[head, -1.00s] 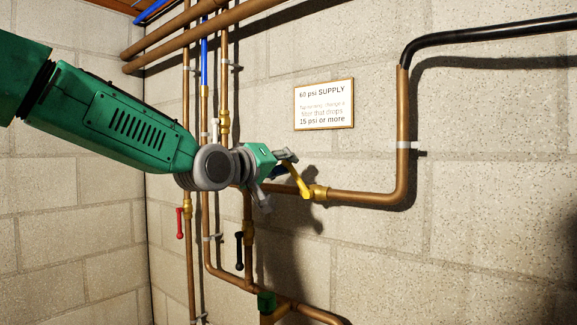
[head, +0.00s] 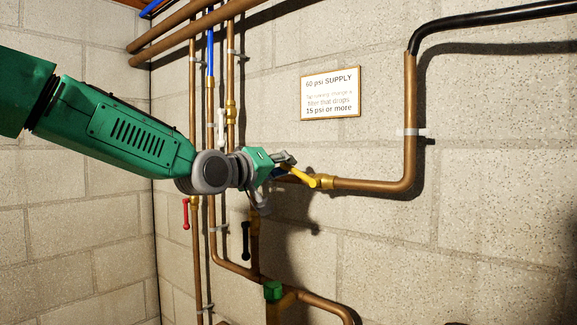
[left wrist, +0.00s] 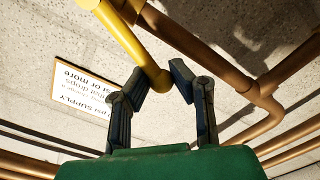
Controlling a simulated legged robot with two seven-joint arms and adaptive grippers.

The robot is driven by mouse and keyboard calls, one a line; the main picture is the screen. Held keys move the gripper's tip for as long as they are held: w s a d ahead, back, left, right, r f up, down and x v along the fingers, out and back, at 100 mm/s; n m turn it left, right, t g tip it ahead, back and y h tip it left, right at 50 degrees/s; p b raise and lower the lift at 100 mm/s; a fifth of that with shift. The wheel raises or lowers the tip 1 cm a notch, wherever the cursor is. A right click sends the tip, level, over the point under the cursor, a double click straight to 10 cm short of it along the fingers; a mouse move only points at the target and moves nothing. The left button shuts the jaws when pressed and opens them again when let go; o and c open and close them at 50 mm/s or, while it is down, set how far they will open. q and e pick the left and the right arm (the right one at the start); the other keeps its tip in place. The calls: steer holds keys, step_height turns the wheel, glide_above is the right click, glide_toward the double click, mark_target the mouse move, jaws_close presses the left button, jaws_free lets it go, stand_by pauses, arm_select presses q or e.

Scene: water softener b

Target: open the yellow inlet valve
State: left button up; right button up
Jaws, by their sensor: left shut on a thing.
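The yellow inlet valve handle (head: 301,176) is a lever on a brass valve body (head: 322,181) on the horizontal copper pipe. It now slants only slightly up to the left from that body, close to the pipe's line. My left gripper (head: 284,161) reaches in from the left and is shut on the handle's free end. In the left wrist view, the yellow handle (left wrist: 128,38) comes down from the top and its tip sits between the dark fingers (left wrist: 155,80). The fingers partly hide the pipe behind in the head view. My right gripper is not in view.
A supply sign (head: 331,92) hangs above the valve. A red lever (head: 186,214) and a black lever (head: 245,240) hang on vertical pipes below my gripper. A green fitting (head: 273,291) is lower down. The block wall is close behind; the space right of the pipe elbow is clear.

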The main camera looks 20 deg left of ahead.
mark_target(289, 180)
arm_select(q)
steer(key=shift+a+f, duration=0.15)
steer(key=shift+f, duration=0.3)
steer(key=shift+o, duration=0.5)
steer(key=shift+w+a+f+b, duration=0.1)
steer(key=shift+a+f+b, duration=0.1)
steer(key=shift+f+b, duration=0.35)
steer(key=shift+a+f+b, duration=0.15)
steer(key=shift+f+b, duration=0.1)
steer(key=shift+f, duration=0.55)
steer(key=o, duration=1)
steer(key=shift+c, duration=0.2)
steer(key=shift+r, duration=0.15)
